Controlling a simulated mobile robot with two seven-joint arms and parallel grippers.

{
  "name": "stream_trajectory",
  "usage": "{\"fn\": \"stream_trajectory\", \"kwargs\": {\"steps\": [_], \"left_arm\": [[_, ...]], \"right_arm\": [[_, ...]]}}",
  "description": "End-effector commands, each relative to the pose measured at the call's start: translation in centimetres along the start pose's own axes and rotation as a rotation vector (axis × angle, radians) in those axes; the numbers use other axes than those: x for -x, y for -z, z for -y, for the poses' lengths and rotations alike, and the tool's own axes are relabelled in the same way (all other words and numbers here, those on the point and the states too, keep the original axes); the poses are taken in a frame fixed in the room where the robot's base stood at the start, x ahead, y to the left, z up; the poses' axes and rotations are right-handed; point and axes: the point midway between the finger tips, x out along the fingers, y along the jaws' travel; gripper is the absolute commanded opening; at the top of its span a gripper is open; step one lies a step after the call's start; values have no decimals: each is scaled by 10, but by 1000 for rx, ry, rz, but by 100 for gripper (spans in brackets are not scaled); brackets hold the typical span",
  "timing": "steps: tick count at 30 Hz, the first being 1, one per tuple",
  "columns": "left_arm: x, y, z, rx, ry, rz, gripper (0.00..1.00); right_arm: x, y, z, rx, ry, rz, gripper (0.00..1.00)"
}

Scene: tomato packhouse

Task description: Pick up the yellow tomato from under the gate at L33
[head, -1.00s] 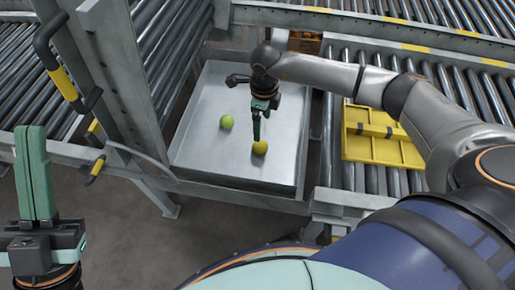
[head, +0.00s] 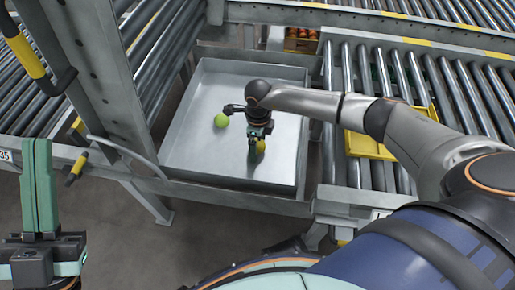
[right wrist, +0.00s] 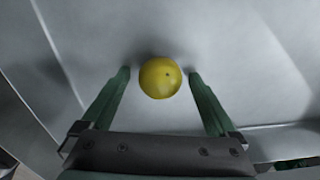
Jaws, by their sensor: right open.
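The yellow tomato (head: 260,147) lies in a grey metal tray (head: 205,150), partly hidden behind my right gripper in the head view. My right gripper (head: 254,146) is open and low over the tray. In the right wrist view the tomato (right wrist: 160,77) sits between the tips of the open fingers (right wrist: 159,75), with a small gap on each side. My left gripper (head: 37,142) is shut and empty at the left edge, away from the tray. No L33 sign is readable.
A green tomato (head: 221,120) lies in the tray, left of my right gripper. A tall metal frame (head: 85,60) stands at the tray's left. Roller conveyors (head: 350,70) flank the tray; a yellow crate (head: 362,143) is on the right one. A crate of red tomatoes (head: 301,40) is behind.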

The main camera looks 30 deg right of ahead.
Motion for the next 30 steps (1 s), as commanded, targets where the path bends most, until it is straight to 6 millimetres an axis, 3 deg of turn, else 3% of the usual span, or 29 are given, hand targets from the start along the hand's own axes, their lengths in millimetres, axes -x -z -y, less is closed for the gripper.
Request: {"fn": "stream_trajectory", "kwargs": {"steps": [6,21,30], "left_arm": [[0,0,0,5,2,3,0],[0,1,0,8,7,-1,0],[-1,2,0,8,7,-1,0]], "right_arm": [[0,0,0,0,0,1,93],[0,0,0,-1,0,1,37],[3,0,0,-1,0,2,36]]}}
